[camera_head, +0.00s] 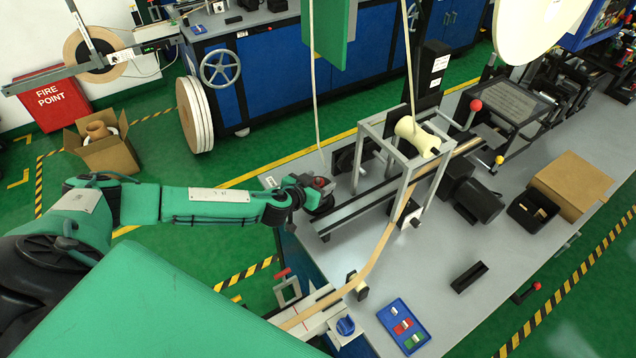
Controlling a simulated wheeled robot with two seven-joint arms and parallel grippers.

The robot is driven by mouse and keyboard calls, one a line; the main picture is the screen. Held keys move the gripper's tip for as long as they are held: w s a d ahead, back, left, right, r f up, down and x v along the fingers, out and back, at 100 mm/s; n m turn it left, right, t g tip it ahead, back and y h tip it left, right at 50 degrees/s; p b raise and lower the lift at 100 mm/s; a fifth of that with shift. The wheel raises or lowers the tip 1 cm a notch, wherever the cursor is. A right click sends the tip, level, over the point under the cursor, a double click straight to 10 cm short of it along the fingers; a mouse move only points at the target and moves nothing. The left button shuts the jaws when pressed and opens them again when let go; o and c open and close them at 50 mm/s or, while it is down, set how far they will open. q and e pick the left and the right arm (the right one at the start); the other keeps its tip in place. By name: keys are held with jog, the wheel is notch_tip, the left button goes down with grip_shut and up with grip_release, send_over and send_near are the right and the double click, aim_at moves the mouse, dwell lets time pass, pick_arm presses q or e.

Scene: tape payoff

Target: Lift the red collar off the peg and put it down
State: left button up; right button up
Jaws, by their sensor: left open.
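My left arm reaches in from the left, and its dark gripper (322,195) is over the left end of the grey bench (440,268). The gripper is open. A small red shape (319,182), which may be the red collar, shows right at the gripper. I cannot tell whether it sits between the fingers, touches them or is behind them. The peg cannot be made out and may be hidden by the gripper. My right gripper is not in view.
A metal frame with a cream roller (417,136) stands right of the gripper, and tan tape (378,246) runs down from it. A blue tray (404,327) with small coloured pieces lies at the front.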

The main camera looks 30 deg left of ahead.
pick_arm(q)
jog(key=shift+c, duration=1.3)
jog(key=c, duration=0.8)
jog(key=shift+r, duration=0.1)
jog(key=shift+r, duration=0.5)
notch_tip(320, 180, up, 19)
jog(key=b, duration=0.3)
jog(key=shift+f, duration=0.1)
